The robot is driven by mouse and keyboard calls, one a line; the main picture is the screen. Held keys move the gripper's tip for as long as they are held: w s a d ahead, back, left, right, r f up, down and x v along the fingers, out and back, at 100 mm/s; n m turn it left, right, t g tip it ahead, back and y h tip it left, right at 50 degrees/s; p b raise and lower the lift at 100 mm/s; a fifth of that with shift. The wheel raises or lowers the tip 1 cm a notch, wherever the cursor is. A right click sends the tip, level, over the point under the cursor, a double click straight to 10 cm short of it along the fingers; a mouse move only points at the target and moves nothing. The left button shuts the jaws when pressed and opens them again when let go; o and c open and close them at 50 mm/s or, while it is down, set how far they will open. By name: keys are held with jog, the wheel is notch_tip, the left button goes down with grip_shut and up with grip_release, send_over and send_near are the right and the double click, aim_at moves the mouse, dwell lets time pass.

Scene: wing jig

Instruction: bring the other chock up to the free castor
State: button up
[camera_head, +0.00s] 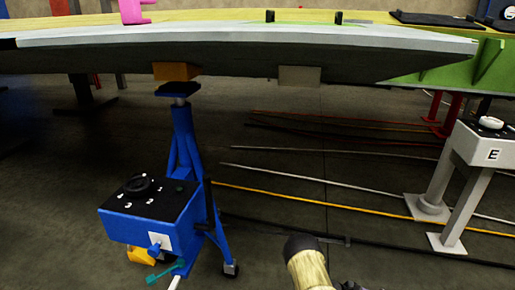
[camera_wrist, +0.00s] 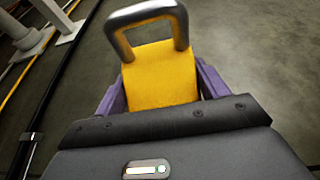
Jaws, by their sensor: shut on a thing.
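My gripper (camera_wrist: 162,82) is shut on a yellow chock (camera_wrist: 160,88) with a grey metal loop handle (camera_wrist: 150,14). Its purple fingers stand on either side of the chock, above the dark floor. In the head view the held chock does not show clearly. A blue stand (camera_head: 185,140) there reaches up under the wing. Another yellow chock (camera_head: 140,256) lies at the stand's front left, partly hidden by the blue box. A dark castor (camera_head: 230,269) at the stand's right leg has no chock visible against it. Other castors are hidden.
The wing (camera_head: 240,50) spans overhead. A blue control box (camera_head: 150,215) with a dial and a green lever (camera_head: 165,272) project from the stand. Cables (camera_head: 330,200) run along the floor at right. A white post (camera_head: 455,205) bears a box marked E (camera_head: 493,155).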

jog(key=a+r+n+t+y+p, duration=0.1)
jog(key=a+r+n+t+p, duration=0.2)
jog(key=a+r+p, duration=0.6)
jog(key=s+a+r+n+t+y+p, duration=0.1)
jog(key=a+r+n+t+p, duration=0.2)
jog(key=r+p, duration=2.3)
jog(key=a+r+n+t+p, duration=0.4)
jog(key=a+r+p, duration=1)
jog(key=r, duration=1.8)
jog(key=t+p, duration=0.1)
jog(key=p, duration=0.3)
jog(key=shift+s+a+y, duration=0.15)
jog(key=shift+a+y, duration=0.2)
jog(key=shift+y, duration=0.05)
jog(key=w+d+n+t+y, duration=0.3)
jog(key=w+n+t+y, duration=0.1)
jog(key=n+y, duration=0.1)
jog(key=s+a+f+n+t+y, duration=0.1)
jog(key=s+a+f+n+y, duration=0.1)
jog(key=a+f+n+y, duration=0.1)
jog(key=f+n+y, duration=0.1)
jog(key=n+y, duration=0.1)
jog(key=shift+s+f+y, duration=0.2)
jog(key=shift+f+y, duration=0.1)
jog(key=shift+f, duration=0.1)
